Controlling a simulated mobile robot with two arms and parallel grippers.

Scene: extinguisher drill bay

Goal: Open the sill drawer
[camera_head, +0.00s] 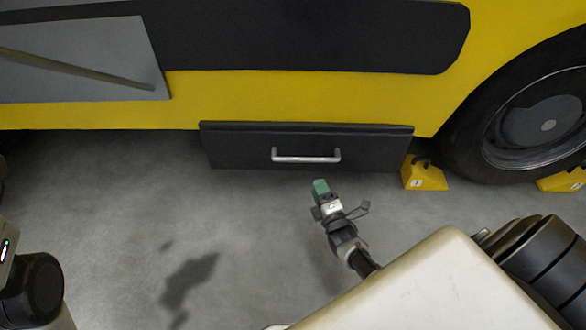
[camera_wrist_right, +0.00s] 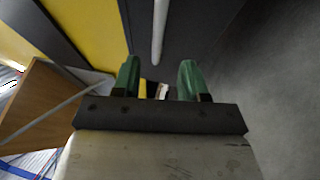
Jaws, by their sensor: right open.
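The sill drawer (camera_head: 240,148) is a dark grey front set low under the yellow vehicle side, and it looks shut. Its silver bar handle (camera_head: 306,158) runs across the middle of the front. My right gripper (camera_head: 320,186) is just below the handle in the head view, apart from it. In the right wrist view, its green fingers (camera_wrist_right: 161,80) are spread with nothing between them. The handle (camera_wrist_right: 159,30) shows beyond the fingertips, in line with the gap, near the top edge. My left gripper is not in view; only part of my left arm shows at the left edge.
A large wheel (camera_head: 540,118) stands to the right of the drawer. A yellow chock (camera_head: 423,174) sits on the floor beside the drawer's right end, and another (camera_head: 562,180) is at the right edge. The grey floor (camera_head: 120,210) in front of the drawer is clear.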

